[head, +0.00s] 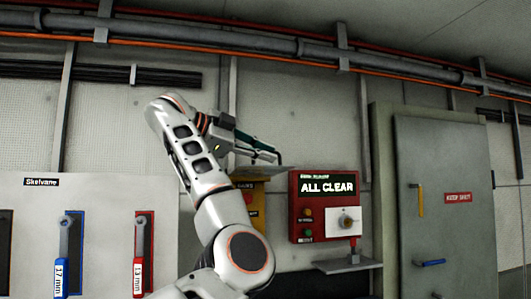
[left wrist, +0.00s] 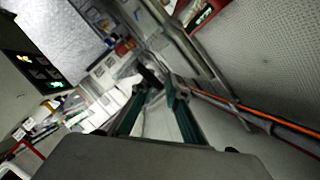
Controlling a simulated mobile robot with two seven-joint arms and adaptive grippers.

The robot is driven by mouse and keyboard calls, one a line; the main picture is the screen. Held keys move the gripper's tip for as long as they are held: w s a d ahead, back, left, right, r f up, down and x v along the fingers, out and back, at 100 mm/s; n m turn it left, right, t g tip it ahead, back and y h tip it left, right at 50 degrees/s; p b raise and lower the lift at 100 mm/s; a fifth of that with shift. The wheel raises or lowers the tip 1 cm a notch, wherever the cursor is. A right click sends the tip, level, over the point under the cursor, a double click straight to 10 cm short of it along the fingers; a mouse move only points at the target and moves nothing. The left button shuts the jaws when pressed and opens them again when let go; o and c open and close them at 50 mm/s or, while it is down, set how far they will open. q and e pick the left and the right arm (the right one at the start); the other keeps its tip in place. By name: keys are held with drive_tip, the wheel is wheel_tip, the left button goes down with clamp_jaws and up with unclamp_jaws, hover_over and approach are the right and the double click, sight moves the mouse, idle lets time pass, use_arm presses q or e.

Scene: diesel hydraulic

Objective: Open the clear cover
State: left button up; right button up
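No clear cover can be made out for sure. A red box (head: 323,238) with a lit "ALL CLEAR" sign hangs on the wall; it has small buttons and a white plate with a round knob (head: 346,222). A yellow box (head: 257,208) to its left is partly hidden by my left arm. A flat pale plate (head: 262,172) juts out above the yellow box. My left gripper (head: 277,158) is just above this plate in the head view; I cannot tell if they touch. In the left wrist view its fingers (left wrist: 162,82) are apart with nothing seen between them. My right gripper is out of view.
A grey ledge (head: 348,265) sits below the red box. A grey door (head: 445,190) stands on the right. A board with a blue wrench (head: 68,255) and a red wrench (head: 143,255) is on the left. Pipes (head: 240,38) run along the wall above.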

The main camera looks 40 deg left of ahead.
use_arm(q)
drive_tip(key=r, duration=0.9)
drive_tip(key=shift+s+r, duration=0.25)
drive_tip(key=shift+w+a+r, duration=0.1)
drive_tip(key=shift+w+r, duration=0.1)
drive_tip(key=shift+w, duration=0.15)
drive_tip(key=shift+s+r, duration=0.1)
drive_tip(key=shift+s, duration=0.05)
